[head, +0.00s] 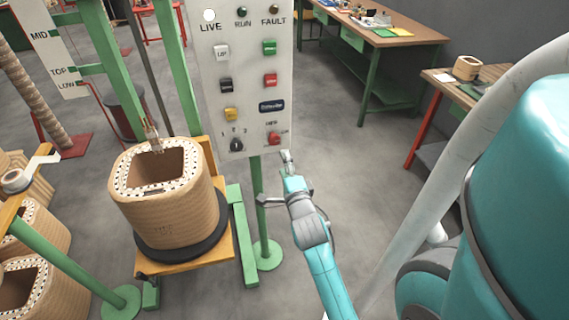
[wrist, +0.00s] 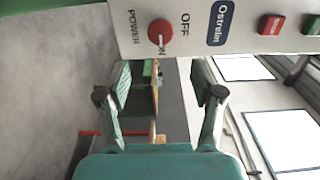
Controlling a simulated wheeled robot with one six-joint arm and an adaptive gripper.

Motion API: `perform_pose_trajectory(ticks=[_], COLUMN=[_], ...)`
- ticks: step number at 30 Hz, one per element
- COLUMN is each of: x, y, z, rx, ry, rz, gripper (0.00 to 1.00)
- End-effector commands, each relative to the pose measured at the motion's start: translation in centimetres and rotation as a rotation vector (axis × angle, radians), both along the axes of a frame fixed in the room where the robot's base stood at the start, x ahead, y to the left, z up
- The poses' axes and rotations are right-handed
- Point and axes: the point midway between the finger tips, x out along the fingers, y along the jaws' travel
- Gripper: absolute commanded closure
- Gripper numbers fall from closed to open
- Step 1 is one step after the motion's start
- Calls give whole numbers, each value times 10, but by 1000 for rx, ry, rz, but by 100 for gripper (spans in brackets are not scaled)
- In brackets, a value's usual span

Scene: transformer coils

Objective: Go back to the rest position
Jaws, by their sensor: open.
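My gripper (head: 279,181) is in front of the lower edge of the white control panel (head: 228,75), close below its red power knob (head: 273,138). In the wrist view my gripper (wrist: 163,85) has its two fingers wide apart with nothing held between them. The same red knob (wrist: 161,33) shows in the wrist view just beyond the fingertips, between the POWER label and the OFF/ON marks. The fingers look apart from the knob.
A wound coil (head: 166,200) stands on a wooden platform (head: 190,265) left of the panel's green post (head: 258,210). More coils (head: 48,290) stand at lower left. Workbenches (head: 385,35) line the right back. Grey floor (head: 335,150) is open between panel and benches.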

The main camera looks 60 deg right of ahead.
Motion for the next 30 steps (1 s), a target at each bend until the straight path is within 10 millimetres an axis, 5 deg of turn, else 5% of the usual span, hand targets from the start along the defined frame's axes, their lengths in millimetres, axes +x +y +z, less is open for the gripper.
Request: perform_pose_trajectory(ticks=[12,16,23,30], x=[0,0,-8,-42], y=[0,15,102,200], z=[0,-8,-44,-71], rx=[0,-18,-165,-402], ry=[1,37,248,473], rz=[0,26,190,392], gripper=[34,34,34,34])
